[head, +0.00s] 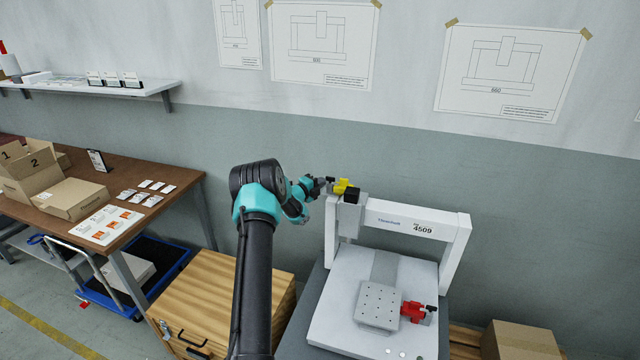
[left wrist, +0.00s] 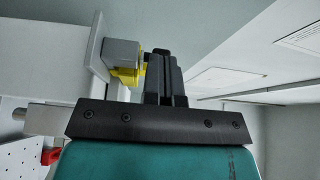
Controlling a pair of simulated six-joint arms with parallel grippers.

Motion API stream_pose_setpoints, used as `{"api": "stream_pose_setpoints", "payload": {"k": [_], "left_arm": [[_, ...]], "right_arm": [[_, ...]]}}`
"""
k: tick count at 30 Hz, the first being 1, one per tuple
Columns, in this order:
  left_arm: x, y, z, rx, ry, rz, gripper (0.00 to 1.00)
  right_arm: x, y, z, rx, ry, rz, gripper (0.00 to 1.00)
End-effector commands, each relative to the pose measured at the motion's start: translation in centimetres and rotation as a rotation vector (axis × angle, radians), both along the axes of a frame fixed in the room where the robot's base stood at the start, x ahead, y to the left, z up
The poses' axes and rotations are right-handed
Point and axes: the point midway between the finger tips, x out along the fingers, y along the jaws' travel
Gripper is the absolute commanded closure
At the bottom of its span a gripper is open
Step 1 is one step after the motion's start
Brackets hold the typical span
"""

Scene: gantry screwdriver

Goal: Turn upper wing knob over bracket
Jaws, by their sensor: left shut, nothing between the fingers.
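The yellow wing knob (head: 346,186) sits at the top left of the white gantry frame (head: 402,221), above the grey bracket (head: 348,218). My left gripper (head: 328,184) is right beside the knob on its left, with its fingers shut and nothing between them. In the left wrist view, the dark fingers (left wrist: 166,76) are next to the yellow knob (left wrist: 128,76) and partly cover it. I cannot tell whether they touch it. A grey block (left wrist: 122,52) shows beside the knob there. My right gripper is not in view.
A red wing knob (head: 413,311) and a grey perforated plate (head: 379,305) are on the gantry's white base. A wooden cabinet (head: 212,300) stands to the left, a cardboard box (head: 518,340) at lower right. A brown table (head: 185,185) with boxes is at far left.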

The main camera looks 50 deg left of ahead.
Motion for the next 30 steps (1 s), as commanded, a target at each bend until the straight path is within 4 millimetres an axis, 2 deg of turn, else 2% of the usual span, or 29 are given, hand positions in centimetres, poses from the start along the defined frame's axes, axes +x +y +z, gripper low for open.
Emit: {"api": "stream_pose_setpoints", "payload": {"k": [6, 18, 24, 30], "left_arm": [[-1.3, -2.6, -0.1, -0.004, 0.002, -0.017, 1.0], [-8.9, -0.2, -0.2, -0.003, 0.003, -0.013, 1.0], [-10.7, 0.2, -0.1, -0.002, 0.002, -0.014, 1.0], [-10.9, 0.3, -0.2, -0.003, 0.002, -0.015, 1.0]], "right_arm": [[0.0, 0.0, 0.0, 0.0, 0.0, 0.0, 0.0], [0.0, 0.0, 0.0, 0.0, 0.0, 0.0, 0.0], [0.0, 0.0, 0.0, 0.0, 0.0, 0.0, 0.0], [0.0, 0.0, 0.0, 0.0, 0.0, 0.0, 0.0]]}}
